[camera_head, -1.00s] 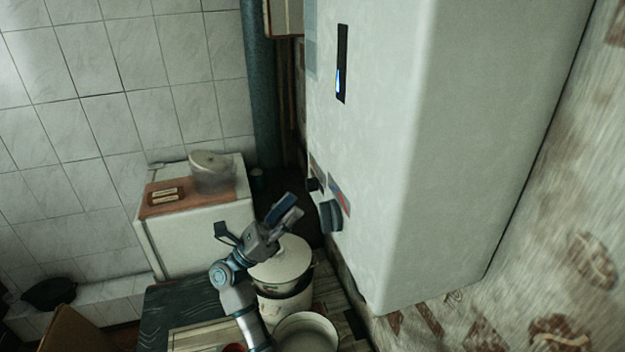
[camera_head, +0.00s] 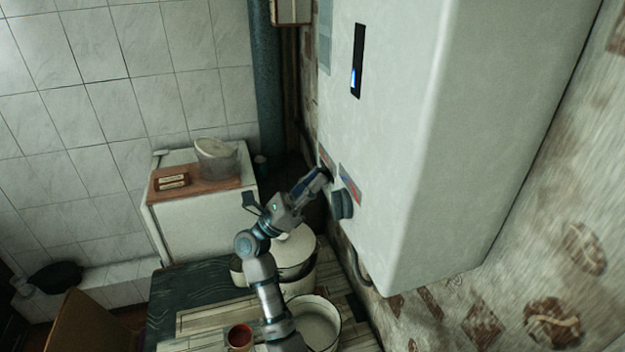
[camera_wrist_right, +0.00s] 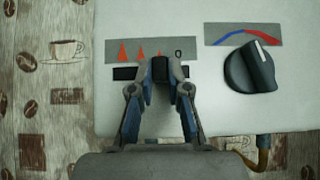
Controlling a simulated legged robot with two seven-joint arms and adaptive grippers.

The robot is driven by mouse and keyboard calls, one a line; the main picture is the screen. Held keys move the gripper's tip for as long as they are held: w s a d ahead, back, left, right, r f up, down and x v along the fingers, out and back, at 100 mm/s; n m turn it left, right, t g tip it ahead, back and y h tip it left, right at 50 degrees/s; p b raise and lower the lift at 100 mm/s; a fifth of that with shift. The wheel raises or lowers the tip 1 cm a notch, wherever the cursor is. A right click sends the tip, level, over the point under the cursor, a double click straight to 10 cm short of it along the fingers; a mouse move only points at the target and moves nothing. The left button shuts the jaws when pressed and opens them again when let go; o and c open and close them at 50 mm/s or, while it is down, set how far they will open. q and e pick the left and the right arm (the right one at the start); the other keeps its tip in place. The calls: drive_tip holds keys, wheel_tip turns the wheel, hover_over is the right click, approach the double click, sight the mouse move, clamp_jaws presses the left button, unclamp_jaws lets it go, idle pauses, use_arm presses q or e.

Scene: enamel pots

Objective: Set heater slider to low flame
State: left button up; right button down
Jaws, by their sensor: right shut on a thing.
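The white heater (camera_head: 460,120) hangs on the right wall in the head view, and its front panel (camera_wrist_right: 220,110) fills much of the wrist view. The dark slider knob (camera_wrist_right: 160,68) sits in a black slot (camera_wrist_right: 125,73) under a grey label (camera_wrist_right: 135,50) with orange flames shrinking from left to right, then a 0. The knob is about below the smallest flame. My right gripper (camera_wrist_right: 160,82) is shut on the knob, its fingertips partly hiding it. In the head view my right gripper (camera_head: 318,180) reaches the heater's lower front. My left gripper is not in view.
A round black dial (camera_wrist_right: 250,68) is right of the slider, under a blue and red label. Below my arm stand a lidded pot (camera_head: 295,250), an open pot (camera_head: 318,325) and a red cup (camera_head: 239,336). A white cabinet (camera_head: 205,220) stands behind.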

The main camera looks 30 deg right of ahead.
drive_tip(key=shift+w+d+f+t+b, duration=0.15)
drive_tip(key=shift+w+t+b, duration=0.15)
drive_tip(key=shift+w+b, duration=0.5)
drive_tip(key=shift+w+d+b, duration=0.1)
drive_tip(key=shift+w+b, duration=0.2)
drive_tip(key=shift+b, duration=0.15)
drive_tip(key=shift+w, duration=0.15)
drive_tip(key=shift+r, duration=0.2)
drive_tip(key=c, duration=1.1)
unclamp_jaws()
drive_tip(key=shift+a+f, duration=0.1)
drive_tip(key=shift+a, duration=0.15)
drive_tip(key=v, duration=1.2)
